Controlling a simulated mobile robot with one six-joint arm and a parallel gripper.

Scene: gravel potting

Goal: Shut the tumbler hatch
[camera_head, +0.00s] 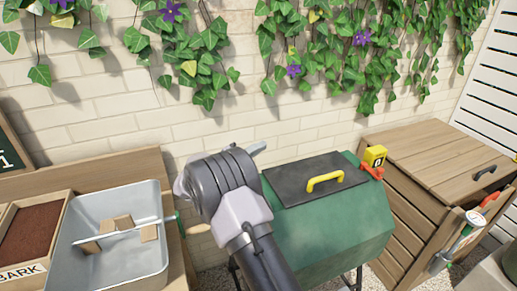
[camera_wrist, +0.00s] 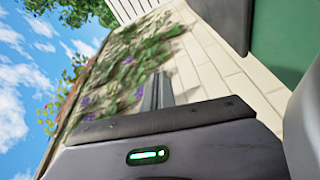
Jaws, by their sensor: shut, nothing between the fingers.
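The tumbler is a green drum (camera_head: 335,235) on dark legs, right of centre in the head view. Its hatch is a dark panel (camera_head: 292,181) with a yellow handle (camera_head: 325,181), and it lies flat over the drum's top. No open gap shows along its visible edges. A red-orange latch (camera_head: 371,171) sits at the hatch's right end. My gripper (camera_head: 258,148) is shut and empty, beyond the hatch's left back corner, and my arm hides part of the drum's left side. In the wrist view, the shut fingers (camera_wrist: 158,92) point at the wall, with the dark hatch (camera_wrist: 225,18) at the upper right.
A wooden bin (camera_head: 430,150) with a black handle is at the right. A metal tub (camera_head: 120,255) with wood pieces and a bark box (camera_head: 35,230) are at the left. The ivy-hung brick wall (camera_head: 130,85) is behind.

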